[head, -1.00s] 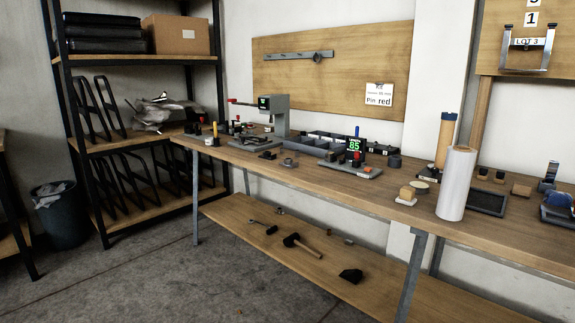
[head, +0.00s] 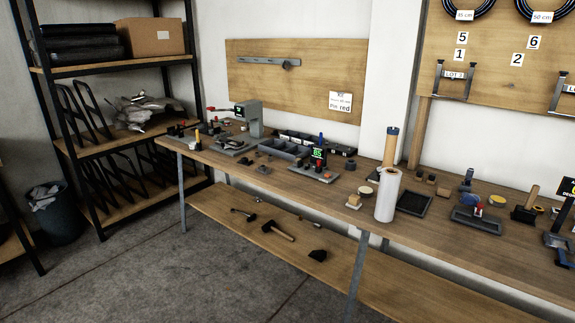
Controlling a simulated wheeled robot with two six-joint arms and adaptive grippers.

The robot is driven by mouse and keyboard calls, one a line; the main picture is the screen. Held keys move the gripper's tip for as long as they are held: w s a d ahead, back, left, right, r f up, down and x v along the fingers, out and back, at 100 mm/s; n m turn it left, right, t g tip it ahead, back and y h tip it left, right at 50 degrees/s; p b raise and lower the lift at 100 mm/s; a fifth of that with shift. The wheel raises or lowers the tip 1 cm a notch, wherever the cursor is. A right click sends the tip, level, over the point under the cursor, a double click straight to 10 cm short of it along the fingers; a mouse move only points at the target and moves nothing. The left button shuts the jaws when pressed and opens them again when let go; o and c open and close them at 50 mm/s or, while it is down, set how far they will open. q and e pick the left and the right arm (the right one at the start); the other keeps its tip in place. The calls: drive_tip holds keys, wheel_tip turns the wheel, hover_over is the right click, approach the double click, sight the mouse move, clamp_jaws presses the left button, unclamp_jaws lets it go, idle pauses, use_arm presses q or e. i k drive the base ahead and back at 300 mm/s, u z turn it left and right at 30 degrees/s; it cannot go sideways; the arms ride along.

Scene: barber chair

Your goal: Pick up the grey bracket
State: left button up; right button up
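I cannot tell for certain which thing is the grey bracket. A grey metal U-shaped frame (head: 454,80) with a LOT 3 tag hangs on the wall board at the upper right. A second similar frame (head: 562,95) is cut off by the right edge. Several small grey parts on the workbench (head: 330,207) are too small to make out, including a small grey piece (head: 263,170) in front of the divided tray. Neither of my grippers is in view.
A white roll (head: 388,195) and a brown tube (head: 390,147) stand on the bench. A grey press (head: 253,118) stands at its far left. A mallet (head: 278,231) lies on the lower shelf. A black rack (head: 110,90) and a bin (head: 57,212) stand left. The floor in front is clear.

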sight(263, 169)
drive_tip(key=z, duration=0.1)
drive_tip(key=i, duration=1.35)
drive_tip(key=u, duration=1.9)
drive_tip(key=i, duration=1.95)
drive_tip(key=z, duration=2.6)
